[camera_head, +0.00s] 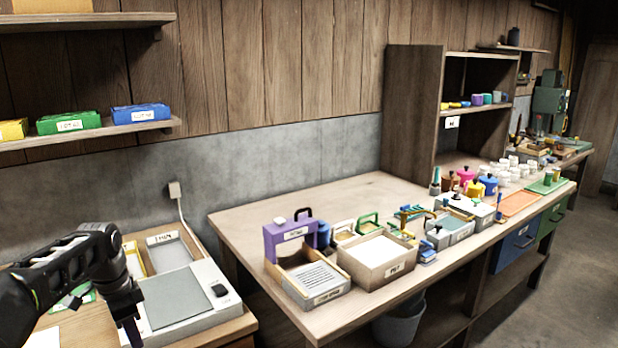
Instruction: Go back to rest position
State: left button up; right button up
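My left arm comes in from the left edge, and its dark gripper (131,325) points down at the lower left. It is over or in front of the left part of a grey flat device (190,318) on the left bench. I cannot tell whether its fingers are open or shut, or whether they hold anything. My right gripper is not in view. No hanging mould can be made out.
A wooden workbench (240,222) fills the middle, holding a purple holder (288,238), a paper-filled wooden tray (395,268) and several small tools. A grey bucket (400,325) stands below. A wall shelf (95,133) with coloured boxes is above my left arm.

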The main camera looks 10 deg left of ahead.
pick_arm(q)
jog(key=w+d+f+n+t+h, duration=0.1)
jog(key=w+d+f+n+t, duration=0.25)
jog(key=w+d+f, duration=0.45)
jog(key=s+d+f+n+h, duration=0.1)
jog(key=s+d+f+n, duration=0.15)
jog(key=d+f, duration=0.4)
jog(key=s+d+f+n+h, duration=0.1)
jog(key=s+d+f+n, duration=0.15)
jog(key=d+f, duration=0.35)
jog(key=s+d+f+g, duration=0.1)
jog(key=s+d+f, duration=0.4)
jog(key=s, duration=0.4)
jog(key=s+d+f+n+g+h, duration=0.1)
jog(key=s+d+f, duration=0.4)
jog(key=s, duration=0.5)
jog(key=s+d+f+n+g, duration=0.1)
jog(key=s+d+f, duration=0.4)
jog(key=s, duration=0.5)
jog(key=shift+s+d+g, duration=0.25)
jog(key=shift+d+g, duration=0.3)
